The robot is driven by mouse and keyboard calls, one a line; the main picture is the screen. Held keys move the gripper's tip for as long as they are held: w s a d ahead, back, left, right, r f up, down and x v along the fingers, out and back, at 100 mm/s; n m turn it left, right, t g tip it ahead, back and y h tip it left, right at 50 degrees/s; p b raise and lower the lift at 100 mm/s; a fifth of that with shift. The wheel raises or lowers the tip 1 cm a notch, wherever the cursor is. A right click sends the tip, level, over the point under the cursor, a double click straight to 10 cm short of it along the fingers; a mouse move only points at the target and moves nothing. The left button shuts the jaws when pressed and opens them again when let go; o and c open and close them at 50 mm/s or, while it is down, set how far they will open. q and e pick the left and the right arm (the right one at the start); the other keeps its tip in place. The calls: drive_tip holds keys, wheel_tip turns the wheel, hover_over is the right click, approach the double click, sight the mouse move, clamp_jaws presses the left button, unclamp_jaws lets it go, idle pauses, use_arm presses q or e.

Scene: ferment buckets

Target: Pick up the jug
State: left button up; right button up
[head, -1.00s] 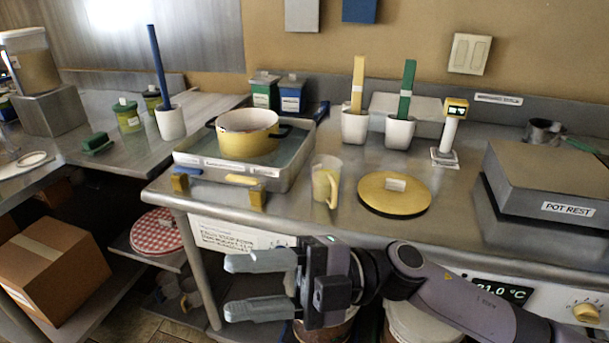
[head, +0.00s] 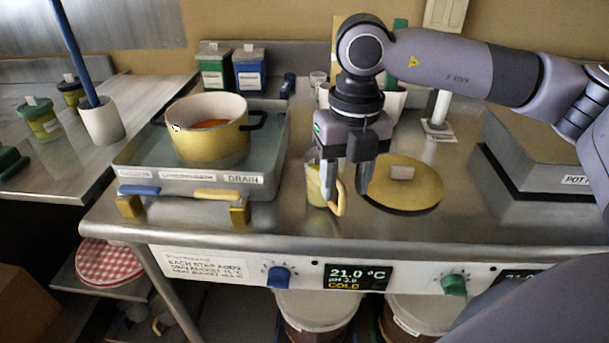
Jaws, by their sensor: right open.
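The jug (head: 314,184), a small clear vessel with a pale yellow handle (head: 339,196), stands upright on the steel counter near its front edge. My right gripper (head: 346,192) is at the jug, pointing down and open. One finger overlaps the jug's right side in the picture. The other finger is to the right of the handle, so the handle shows between the two fingers. I cannot tell whether either finger touches the jug. The gripper hides part of the jug's upper right side. My left gripper is not in view.
A yellow round lid (head: 413,186) lies just right of the gripper. A yellow pot (head: 206,147) stands in the steel basin (head: 190,188) to the left. A grey pot rest (head: 540,150) is at the right. White cups with tools stand behind my gripper, partly hidden.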

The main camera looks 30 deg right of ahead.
sight(343, 190)
drive_tip(key=shift+h, duration=0.3)
drive_tip(key=f, duration=0.2)
drive_tip(key=w+f, duration=0.1)
drive_tip(key=f, duration=0.3)
drive_tip(key=shift+w+d+f+p, duration=0.15)
drive_tip(key=shift+d+f+p, duration=0.2)
drive_tip(key=shift+d+p, duration=0.05)
clamp_jaws()
